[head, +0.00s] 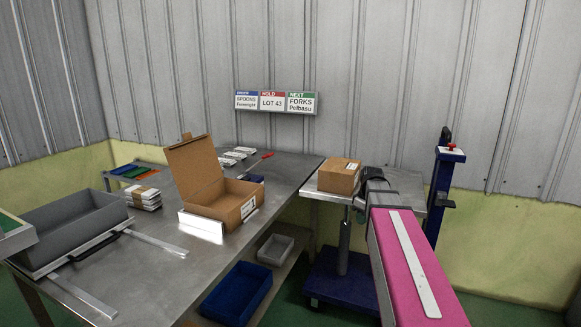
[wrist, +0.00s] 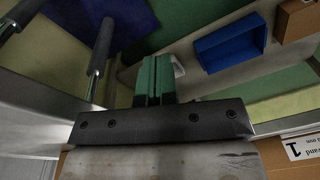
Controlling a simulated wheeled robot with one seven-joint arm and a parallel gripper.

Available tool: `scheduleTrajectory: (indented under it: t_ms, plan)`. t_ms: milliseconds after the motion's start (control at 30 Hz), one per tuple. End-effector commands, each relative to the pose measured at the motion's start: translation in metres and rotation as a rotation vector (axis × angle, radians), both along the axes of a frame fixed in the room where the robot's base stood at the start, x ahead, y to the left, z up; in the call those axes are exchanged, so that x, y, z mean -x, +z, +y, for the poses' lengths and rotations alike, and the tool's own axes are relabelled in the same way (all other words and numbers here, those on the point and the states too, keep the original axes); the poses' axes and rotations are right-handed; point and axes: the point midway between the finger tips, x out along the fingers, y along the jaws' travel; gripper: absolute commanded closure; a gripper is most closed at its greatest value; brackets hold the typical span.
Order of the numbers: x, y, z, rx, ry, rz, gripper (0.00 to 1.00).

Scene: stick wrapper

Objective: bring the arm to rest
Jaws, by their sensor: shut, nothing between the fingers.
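My pink arm (head: 415,265) with a white strip reaches from the lower right toward the small cart in the head view. Its dark grey far end is beside a closed cardboard carton (head: 339,177) on the cart top. The fingers cannot be made out there. In the wrist view my gripper (wrist: 154,62) has two green fingers pressed together, with nothing between them. The fingers point over the floor and lower shelf. Cardboard with a white label (wrist: 303,147) shows close by at the lower right of that view.
An open cardboard box (head: 211,203) stands on the steel table (head: 150,270), near a grey tray (head: 75,224) and white stacks (head: 144,197). A blue bin (head: 237,292) and a white bin (head: 276,249) sit below. The blue cart base (head: 340,283) has a post (head: 440,190) at right.

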Motion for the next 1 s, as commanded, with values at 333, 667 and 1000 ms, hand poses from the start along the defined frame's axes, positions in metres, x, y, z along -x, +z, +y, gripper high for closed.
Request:
scheduleTrajectory:
  t_ms: [333,667,1000]
  plan:
    - [0.083,-0.109,0.050,0.052,-0.422,0.048,1.00]
    - [0.148,-0.171,0.078,0.087,-0.740,0.054,1.00]
    - [0.157,-0.181,0.081,0.092,-0.804,0.051,1.00]
